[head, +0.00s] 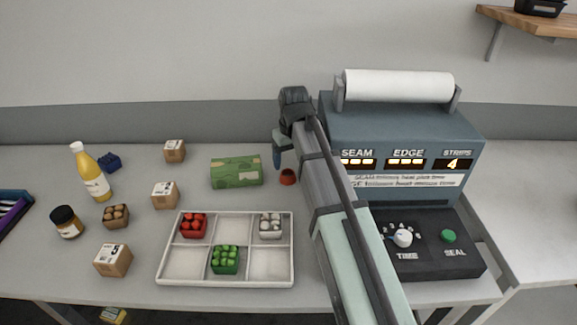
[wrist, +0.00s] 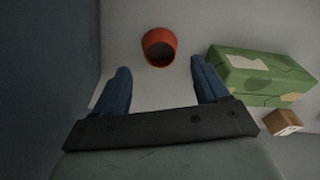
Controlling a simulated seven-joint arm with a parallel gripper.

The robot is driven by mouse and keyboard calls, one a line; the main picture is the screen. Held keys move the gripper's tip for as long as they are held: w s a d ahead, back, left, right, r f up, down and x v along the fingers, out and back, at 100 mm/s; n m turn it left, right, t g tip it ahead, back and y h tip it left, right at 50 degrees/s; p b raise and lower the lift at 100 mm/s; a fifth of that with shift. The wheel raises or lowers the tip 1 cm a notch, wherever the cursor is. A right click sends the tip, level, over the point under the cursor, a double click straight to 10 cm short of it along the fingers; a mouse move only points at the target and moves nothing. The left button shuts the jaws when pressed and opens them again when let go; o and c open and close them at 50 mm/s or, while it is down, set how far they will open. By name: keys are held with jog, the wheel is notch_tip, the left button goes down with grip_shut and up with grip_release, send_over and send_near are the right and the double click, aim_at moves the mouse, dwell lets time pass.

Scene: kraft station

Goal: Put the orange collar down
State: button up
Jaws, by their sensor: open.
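The orange collar (head: 288,178) rests on the table between the green box and the sealing machine. In the wrist view the collar (wrist: 159,47) is a small orange ring with a dark hollow, standing clear of the fingers. My gripper (head: 277,160) is just above and beside the collar in the head view. In the wrist view my gripper (wrist: 162,85) has its two blue fingers spread wide, with nothing between them. The collar lies ahead of the fingertips, near the middle between them, and looks untouched.
The green box (head: 236,172) is just left of the collar. The sealing machine (head: 400,130) stands close on the right. A white divided tray (head: 225,280) with red, green and white items lies in front. Small cartons, a yellow bottle (head: 90,175) and a jar (head: 66,222) are at left.

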jog(key=shift+s+d+r, duration=0.1)
jog(key=shift+s+r, duration=0.05)
jog(key=shift+r, duration=1.2)
